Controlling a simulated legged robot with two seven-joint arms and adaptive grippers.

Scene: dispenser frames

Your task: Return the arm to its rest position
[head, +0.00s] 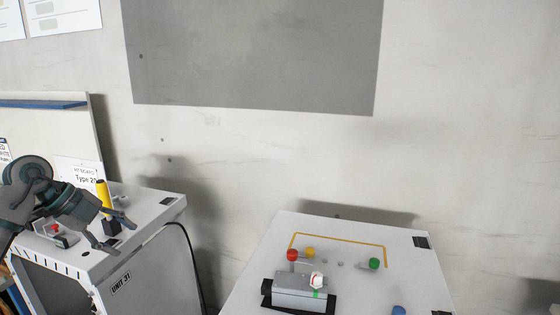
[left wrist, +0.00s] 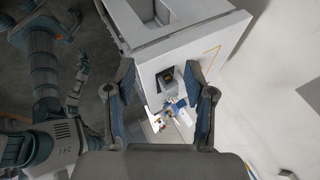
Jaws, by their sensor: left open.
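My left arm comes in from the left in the head view.
A second white cabinet (head: 360,250) at the right carries a grey box (head: 302,290), red, orange and green knobs, and a yellow line. A board with a blue shelf (head: 45,103) stands at the left. The space between the cabinets is free, with a black cable.

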